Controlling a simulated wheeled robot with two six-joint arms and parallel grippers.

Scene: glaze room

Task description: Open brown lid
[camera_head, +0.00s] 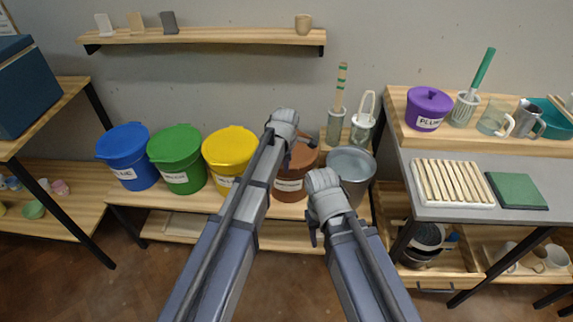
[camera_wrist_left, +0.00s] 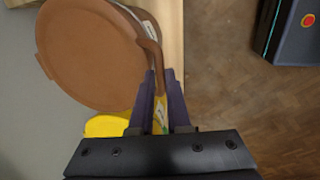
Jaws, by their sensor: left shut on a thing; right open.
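The brown bucket (camera_head: 291,186) stands in the row on the low wooden bench, with a white label on its front. Its brown lid (camera_head: 305,155) is partly behind my left arm. In the left wrist view the lid (camera_wrist_left: 90,55) is a broad round disc with a tab at its edge. My left gripper (camera_head: 307,139) is shut on this tab, which lies between its fingers (camera_wrist_left: 160,85). I cannot tell whether the lid sits flat on the bucket. My right gripper (camera_head: 314,238) is open, in front of the grey metal bucket and low to the right of the brown one.
Yellow (camera_head: 229,150), green (camera_head: 178,158) and blue (camera_head: 128,155) lidded buckets stand to the left. The grey metal bucket (camera_head: 357,185) is close on the right. Tool jars (camera_head: 337,123) stand behind. The worktable (camera_head: 430,208) is on the right, a wall shelf (camera_head: 230,36) above.

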